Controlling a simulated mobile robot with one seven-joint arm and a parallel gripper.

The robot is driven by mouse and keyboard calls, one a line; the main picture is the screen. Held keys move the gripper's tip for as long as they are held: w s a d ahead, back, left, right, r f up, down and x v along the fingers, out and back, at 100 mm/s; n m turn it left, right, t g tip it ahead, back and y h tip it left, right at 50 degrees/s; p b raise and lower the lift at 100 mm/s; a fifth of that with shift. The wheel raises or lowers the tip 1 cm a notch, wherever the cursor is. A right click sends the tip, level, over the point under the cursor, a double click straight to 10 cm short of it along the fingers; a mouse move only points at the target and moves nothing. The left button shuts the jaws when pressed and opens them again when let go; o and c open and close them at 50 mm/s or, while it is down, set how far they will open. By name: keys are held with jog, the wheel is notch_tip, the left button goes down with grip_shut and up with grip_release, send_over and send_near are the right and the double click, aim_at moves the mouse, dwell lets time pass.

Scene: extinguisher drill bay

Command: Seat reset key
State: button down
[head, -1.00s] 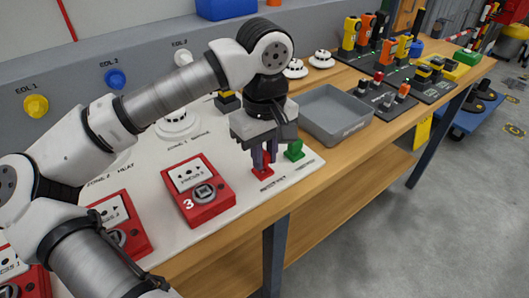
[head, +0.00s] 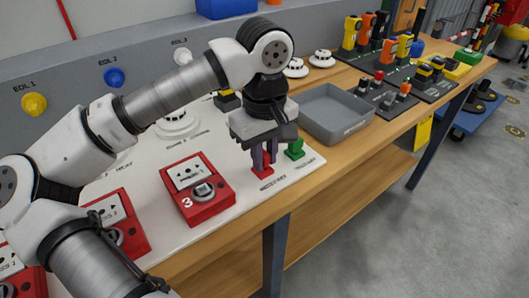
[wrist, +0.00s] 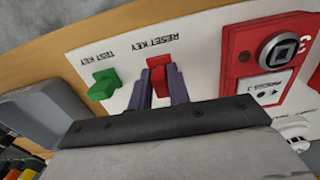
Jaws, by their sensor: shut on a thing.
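The red reset key (head: 268,159) stands at the front right corner of the white panel (head: 155,222), over a red base (head: 261,171). My gripper (head: 264,158) points down, with its purple fingers shut on the key from both sides. In the wrist view the red key (wrist: 158,64) shows between the fingertips (wrist: 159,85), beside the printed words RESET KEY. The fingers cover part of the key, and I cannot tell how deep it sits. The green test key (head: 294,149) stands just right of my gripper and also shows in the wrist view (wrist: 103,86).
A red call-point box marked 3 (head: 198,190) lies left of my gripper. An empty grey tray (head: 334,113) is behind and to the right. A white detector (head: 177,122) stands further back. The wooden table edge (head: 240,225) runs close in front.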

jog(key=shift+f+b, duration=0.5)
jog(key=shift+f, duration=0.05)
jog(key=c, duration=0.9)
grip_release()
jog(key=shift+r, duration=0.15)
jog(key=shift+r+p, duration=2.15)
jog(key=shift+r, duration=1.25)
jog(key=shift+r, duration=0.1)
